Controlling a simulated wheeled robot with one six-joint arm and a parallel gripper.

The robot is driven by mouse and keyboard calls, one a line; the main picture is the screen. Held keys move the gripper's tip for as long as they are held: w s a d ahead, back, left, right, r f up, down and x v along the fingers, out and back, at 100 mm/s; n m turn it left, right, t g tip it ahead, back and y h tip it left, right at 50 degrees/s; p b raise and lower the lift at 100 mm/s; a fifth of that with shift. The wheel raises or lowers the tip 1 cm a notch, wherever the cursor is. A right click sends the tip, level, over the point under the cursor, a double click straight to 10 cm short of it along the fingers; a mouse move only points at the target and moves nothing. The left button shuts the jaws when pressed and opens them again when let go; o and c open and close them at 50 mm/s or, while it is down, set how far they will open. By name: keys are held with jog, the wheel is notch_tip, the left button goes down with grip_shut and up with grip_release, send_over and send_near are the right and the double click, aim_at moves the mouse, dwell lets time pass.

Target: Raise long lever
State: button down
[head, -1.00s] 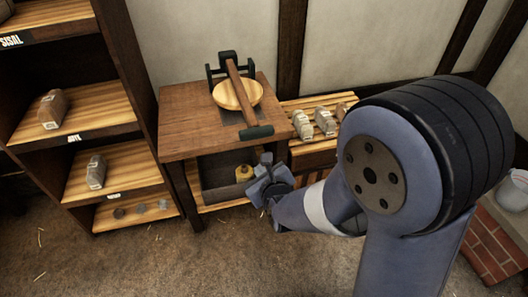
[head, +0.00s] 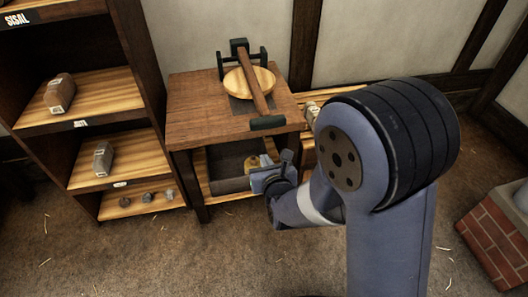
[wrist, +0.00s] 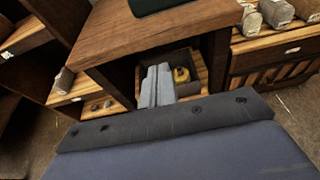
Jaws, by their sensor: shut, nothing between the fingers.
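The long lever (head: 254,84) is a brown wooden bar with a dark green grip (head: 267,123) at its near end. It is hinged in a dark bracket (head: 242,56) at the back of the wooden table and lies over a round wooden disc (head: 238,83), its grip reaching the table's front edge. In the wrist view the dark grip (wrist: 155,5) shows at the top edge. My gripper (head: 272,178) is below and in front of the table top, apart from the lever. In the wrist view its fingers (wrist: 157,85) are together and empty.
Under the table (head: 190,120) is an open dark box (head: 225,165) with a yellow item (head: 253,163) in it. A shelf unit (head: 80,95) with several grey pieces stands at left. A slatted bench is at right, partly behind my arm. A brick base (head: 495,245) stands far right.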

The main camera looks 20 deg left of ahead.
jog(key=w+a+r, duration=0.1)
jog(key=w+a, duration=0.3)
jog(key=w, duration=0.3)
jog(key=shift+a+p, duration=0.15)
jog(key=shift+p, duration=0.3)
jog(key=shift+r, duration=0.2)
